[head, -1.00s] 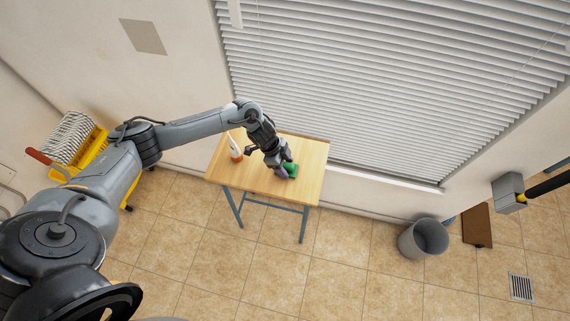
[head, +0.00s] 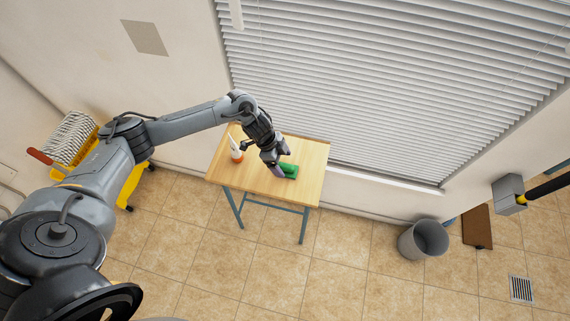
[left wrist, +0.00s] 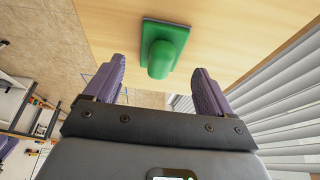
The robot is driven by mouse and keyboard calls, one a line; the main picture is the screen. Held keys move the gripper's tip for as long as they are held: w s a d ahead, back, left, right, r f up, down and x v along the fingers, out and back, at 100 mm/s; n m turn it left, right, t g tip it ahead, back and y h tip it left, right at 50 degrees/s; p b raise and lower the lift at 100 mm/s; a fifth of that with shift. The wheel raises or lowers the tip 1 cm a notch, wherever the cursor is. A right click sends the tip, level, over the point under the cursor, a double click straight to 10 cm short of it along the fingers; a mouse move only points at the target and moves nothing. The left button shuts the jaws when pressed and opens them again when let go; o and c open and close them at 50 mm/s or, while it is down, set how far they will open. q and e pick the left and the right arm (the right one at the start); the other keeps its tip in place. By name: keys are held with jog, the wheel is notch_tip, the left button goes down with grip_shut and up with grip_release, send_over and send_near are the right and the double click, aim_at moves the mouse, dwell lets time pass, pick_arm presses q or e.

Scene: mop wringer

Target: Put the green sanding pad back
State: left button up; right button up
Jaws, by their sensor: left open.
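The green sanding pad (head: 289,170) lies on the wooden table (head: 310,155), near the table's middle right. In the left wrist view the pad (left wrist: 164,46) shows a dark flat base and a rounded green grip on top. My left gripper (head: 282,163) is just left of the pad in the head view. In the left wrist view its two purple fingers (left wrist: 158,82) are spread apart with nothing between them, and the pad is beyond the fingertips. My right gripper does not show.
A white bottle with an orange base (head: 236,151) stands on the table, left of my gripper. A window blind (head: 380,90) hangs behind the table. A grey bin (head: 422,239) stands on the floor at right. A yellow mop bucket (head: 92,152) is at left.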

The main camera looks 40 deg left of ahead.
pick_arm(q)
jog(key=v, duration=0.8)
jog(key=s+d+n+t, duration=0.1)
jog(key=s+d+t, duration=0.15)
jog(key=d, duration=0.85)
jog(key=s+d+t, duration=0.1)
jog(key=d+t, duration=0.2)
jog(key=d, duration=0.8)
jog(key=s+a+r+n+g+y, duration=0.1)
jog(key=s+a+n, duration=0.3)
jog(key=s, duration=0.4)
jog(key=s+a+n+g+y, duration=0.2)
jog(key=s+a+n+g, duration=0.1)
jog(key=s, duration=0.5)
jog(key=shift+s+a+r+n+y, duration=0.35)
jog(key=shift+a+n, duration=0.45)
jog(key=shift+n, duration=0.4)
jog(key=shift+r+p, duration=0.15)
jog(key=shift+p, duration=0.15)
notch_tip(320, 180, up, 17)
jog(key=p, duration=1.7)
jog(key=shift+r, duration=0.2)
